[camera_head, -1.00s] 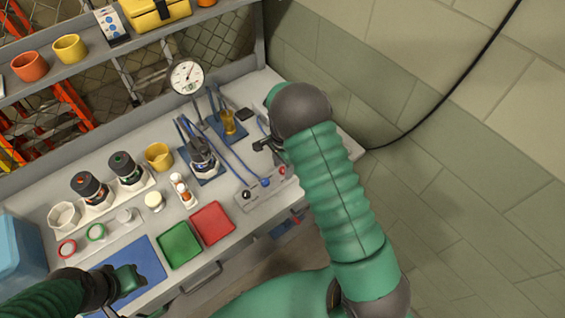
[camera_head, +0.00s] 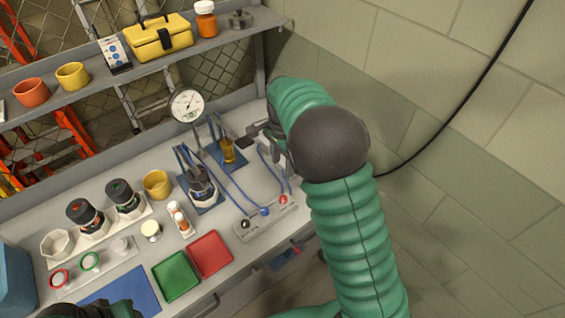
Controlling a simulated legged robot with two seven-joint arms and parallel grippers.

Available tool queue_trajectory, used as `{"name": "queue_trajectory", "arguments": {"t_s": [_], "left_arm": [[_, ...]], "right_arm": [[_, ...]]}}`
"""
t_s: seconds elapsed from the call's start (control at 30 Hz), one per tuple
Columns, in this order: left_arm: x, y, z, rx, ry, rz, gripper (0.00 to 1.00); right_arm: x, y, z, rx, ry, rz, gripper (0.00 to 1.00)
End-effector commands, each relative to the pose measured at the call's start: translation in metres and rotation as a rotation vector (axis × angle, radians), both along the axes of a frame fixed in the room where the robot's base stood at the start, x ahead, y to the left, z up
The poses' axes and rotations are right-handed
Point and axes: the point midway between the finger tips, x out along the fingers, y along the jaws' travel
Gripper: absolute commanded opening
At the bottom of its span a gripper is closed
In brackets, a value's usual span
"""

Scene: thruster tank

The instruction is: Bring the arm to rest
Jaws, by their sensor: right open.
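My right arm, green and ribbed with a dark elbow, comes up from the bottom right and bends back over the right end of the bench.
The bench holds bottles (camera_head: 84,215), a yellow cup (camera_head: 157,184), a green tray (camera_head: 176,275), a red tray (camera_head: 210,254) and a control box (camera_head: 264,220) with blue tubes. A dial gauge (camera_head: 187,104) stands behind. The shelf bears a yellow toolbox (camera_head: 158,38). A wall is right.

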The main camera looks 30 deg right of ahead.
Motion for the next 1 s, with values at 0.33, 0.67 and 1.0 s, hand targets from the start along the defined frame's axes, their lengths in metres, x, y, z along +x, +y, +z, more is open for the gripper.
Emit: {"name": "queue_trajectory", "arguments": {"t_s": [0.33,0.67,1.0], "left_arm": [[0.0,0.0,0.0,0.0,0.0,0.0,0.36],[0.0,0.0,-0.001,0.0,0.0,0.0,0.36],[0.0,0.0,-0.001,0.0,0.0,0.0,0.36]], "right_arm": [[-0.008,0.006,-0.002,0.004,-0.008,0.064,0.49],[-0.124,0.096,-0.029,-0.097,-0.156,1.14,0.49],[-0.163,0.116,-0.041,-0.175,-0.186,1.507,0.49]]}}
